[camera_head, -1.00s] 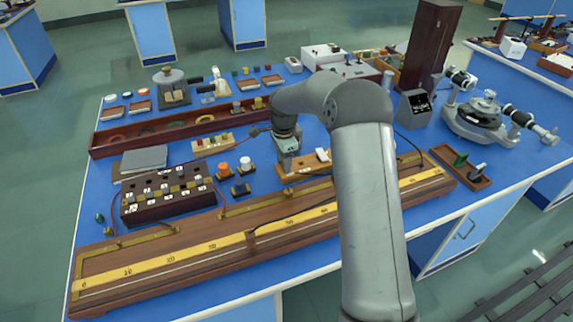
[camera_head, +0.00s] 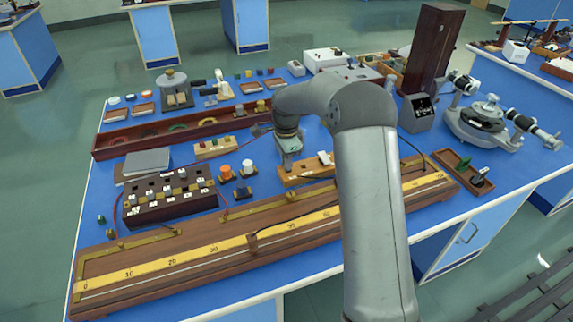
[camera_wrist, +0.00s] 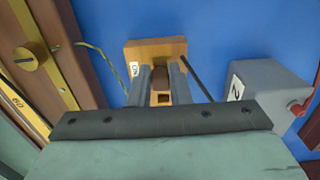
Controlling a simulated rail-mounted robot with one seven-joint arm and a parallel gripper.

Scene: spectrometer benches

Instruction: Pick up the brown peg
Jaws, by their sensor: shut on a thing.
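The brown peg (camera_wrist: 161,84) sits between the two fingers of my gripper (camera_wrist: 161,80) in the wrist view. The gripper is shut on it. A light wooden block (camera_wrist: 139,50) with a small white label lies at the fingertips. I cannot tell whether the peg is still seated in the block or clear of it. In the head view my gripper (camera_head: 287,164) points down at the left end of the wooden block (camera_head: 306,175). The peg cannot be made out there.
A long wooden scale board (camera_head: 190,259) runs along the front of the blue bench. A dark plug box (camera_head: 168,205) stands to the left. A grey box with a red knob (camera_wrist: 268,86) is close on the right in the wrist view.

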